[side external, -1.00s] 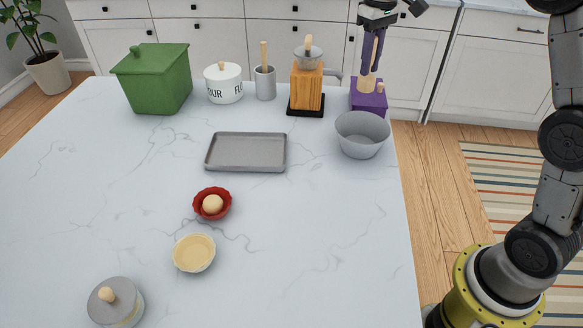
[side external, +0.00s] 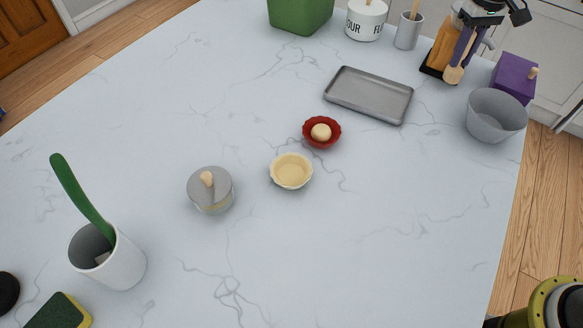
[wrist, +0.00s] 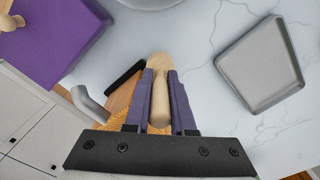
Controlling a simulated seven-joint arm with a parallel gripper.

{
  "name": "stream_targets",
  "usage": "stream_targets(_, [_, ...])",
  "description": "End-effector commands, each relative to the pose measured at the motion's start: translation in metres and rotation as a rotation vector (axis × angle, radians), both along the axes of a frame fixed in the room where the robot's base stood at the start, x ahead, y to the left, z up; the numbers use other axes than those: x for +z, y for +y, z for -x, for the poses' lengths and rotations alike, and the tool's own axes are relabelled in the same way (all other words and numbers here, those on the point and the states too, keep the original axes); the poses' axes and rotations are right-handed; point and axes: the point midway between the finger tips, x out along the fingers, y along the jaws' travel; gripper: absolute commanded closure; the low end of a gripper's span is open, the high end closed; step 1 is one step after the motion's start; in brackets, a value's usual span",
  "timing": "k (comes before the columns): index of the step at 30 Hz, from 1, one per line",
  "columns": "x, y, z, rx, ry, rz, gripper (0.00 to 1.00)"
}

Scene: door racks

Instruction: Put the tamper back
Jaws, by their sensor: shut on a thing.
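The tamper (side external: 453,74) is a pale wooden piece with a rounded end. My gripper (side external: 463,57) is shut on it, with the purple fingers on either side, and holds it in front of the orange-brown wooden grinder (side external: 441,48) at the back right. In the wrist view the tamper (wrist: 160,97) lies between the fingers (wrist: 160,100), its rounded end beyond the fingertips. The grinder (wrist: 118,104) is partly hidden behind the gripper there. I cannot tell whether the tamper touches anything below.
A purple box (side external: 514,76) with a wooden knob and a grey bowl (side external: 496,115) stand to the right. A grey tray (side external: 369,94) lies left of them. A grey cup (side external: 409,30) and white flour pot (side external: 366,18) stand behind.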

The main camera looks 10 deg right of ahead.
Motion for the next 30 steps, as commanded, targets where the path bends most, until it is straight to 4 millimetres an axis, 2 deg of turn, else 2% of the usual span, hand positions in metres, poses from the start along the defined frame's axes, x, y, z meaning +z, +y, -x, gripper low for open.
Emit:
stream_targets(8, [0.002,0.003,0.001,0.006,-0.001,0.0,1.0])
stream_targets(11, [0.008,0.014,0.007,0.027,-0.003,0.0,1.0])
stream_targets(14, [0.018,0.035,0.019,0.072,-0.004,0.0,1.0])
stream_targets(17, [0.033,0.067,0.041,0.142,-0.005,-0.001,1.0])
stream_targets(20, [0.049,0.102,0.071,0.226,-0.005,-0.001,1.0])
stream_targets(24, [0.07,0.144,0.122,0.352,-0.005,-0.001,1.0])
stream_targets(30, [0.092,0.187,0.207,0.541,-0.005,-0.001,1.0])
